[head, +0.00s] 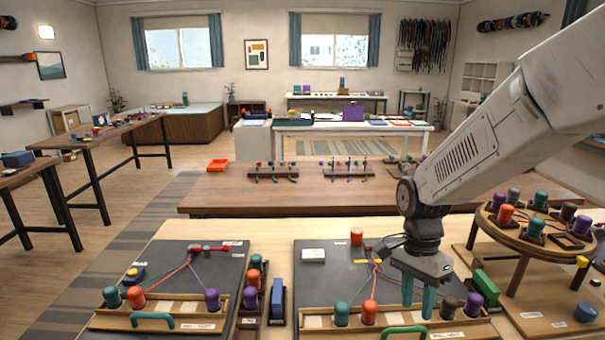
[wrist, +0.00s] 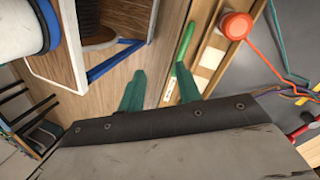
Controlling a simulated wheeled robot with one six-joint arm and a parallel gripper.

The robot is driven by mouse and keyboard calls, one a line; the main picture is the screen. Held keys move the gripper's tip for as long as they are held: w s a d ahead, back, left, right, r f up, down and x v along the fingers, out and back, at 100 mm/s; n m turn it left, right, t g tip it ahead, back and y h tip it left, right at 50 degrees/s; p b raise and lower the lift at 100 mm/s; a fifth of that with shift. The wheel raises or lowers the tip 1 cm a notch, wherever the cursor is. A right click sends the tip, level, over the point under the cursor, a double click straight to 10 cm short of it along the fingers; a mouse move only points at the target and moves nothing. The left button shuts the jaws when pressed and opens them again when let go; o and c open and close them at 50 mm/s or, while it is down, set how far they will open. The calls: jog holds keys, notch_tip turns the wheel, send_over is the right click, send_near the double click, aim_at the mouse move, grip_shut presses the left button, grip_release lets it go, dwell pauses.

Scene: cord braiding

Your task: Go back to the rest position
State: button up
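My gripper (head: 418,303) is at the front of the right dark braiding board (head: 320,278). Its two green fingers are apart. In the wrist view my gripper (wrist: 160,88) has nothing between its fingers. In the head view it appears between an orange bobbin (head: 369,312) and a dark brown bobbin (head: 448,307) in the board's front rack. A teal bobbin (head: 341,313) and a purple bobbin (head: 473,304) stand at the rack's ends. The wrist view shows an orange bobbin (wrist: 236,25) with its cord, and a green handle (wrist: 186,42) near one finger.
A round wooden stand (head: 520,228) with several bobbins is close on the right. A left braiding board (head: 170,275) holds teal, orange and purple bobbins. A blue block (head: 277,298) and a green block (head: 486,288) stand beside the right board. Another wooden table (head: 240,195) lies behind.

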jog(key=s+d+r+n+t, duration=0.1)
jog(key=s+r+n+t, duration=0.1)
jog(key=s+r+n, duration=0.4)
jog(key=s+d+r+n+t, duration=0.1)
jog(key=s+r+n, duration=0.5)
jog(key=s, duration=0.7)
jog(key=shift+d+r+n+t, duration=0.4)
jog(key=shift+r+t, duration=0.3)
jog(key=shift+d, duration=0.1)
